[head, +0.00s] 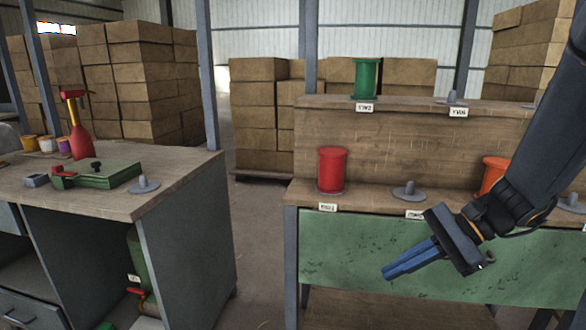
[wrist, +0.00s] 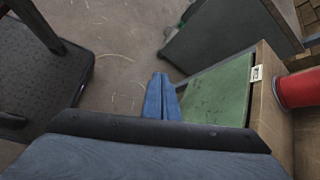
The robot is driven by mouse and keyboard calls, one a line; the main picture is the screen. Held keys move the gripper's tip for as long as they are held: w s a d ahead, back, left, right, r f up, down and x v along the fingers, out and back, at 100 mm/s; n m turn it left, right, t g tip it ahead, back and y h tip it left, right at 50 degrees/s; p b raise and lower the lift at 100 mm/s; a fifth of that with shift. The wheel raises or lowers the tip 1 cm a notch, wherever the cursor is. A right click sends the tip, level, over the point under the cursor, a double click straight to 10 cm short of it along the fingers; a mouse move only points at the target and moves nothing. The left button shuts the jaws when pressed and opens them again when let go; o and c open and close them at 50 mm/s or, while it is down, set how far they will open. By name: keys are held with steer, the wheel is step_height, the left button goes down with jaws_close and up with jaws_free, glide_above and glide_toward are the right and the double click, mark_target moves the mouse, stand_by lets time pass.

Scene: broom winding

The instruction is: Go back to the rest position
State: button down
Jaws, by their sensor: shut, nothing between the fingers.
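My gripper (head: 408,264) has blue fingers that lie together, shut and empty. In the head view it hangs at the lower right, in front of the green front panel (head: 440,258) of the shelf bench, pointing down and left. In the wrist view my gripper (wrist: 161,95) points over the bare floor beside the green panel (wrist: 218,92). It appears apart from everything around it. My arm comes in from the right edge and hides part of an orange spool (head: 493,174) on the lower shelf.
A red spool (head: 332,170) stands on the lower shelf, beside an empty grey peg (head: 409,191). A green spool (head: 366,78) stands on the upper shelf. The floor between benches is clear.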

steer(key=s+a+r+n+g+h, duration=0.2)
steer(key=s+a+n+h, duration=0.7)
steer(key=s+a+n, duration=0.7)
steer(key=w+d+r+m+p, duration=0.1)
steer(key=w+d+r+p, duration=0.1)
steer(key=d+r+p, duration=0.8)
steer(key=d+p, duration=0.3)
steer(key=p, duration=0.5)
steer(key=shift+w, duration=0.25)
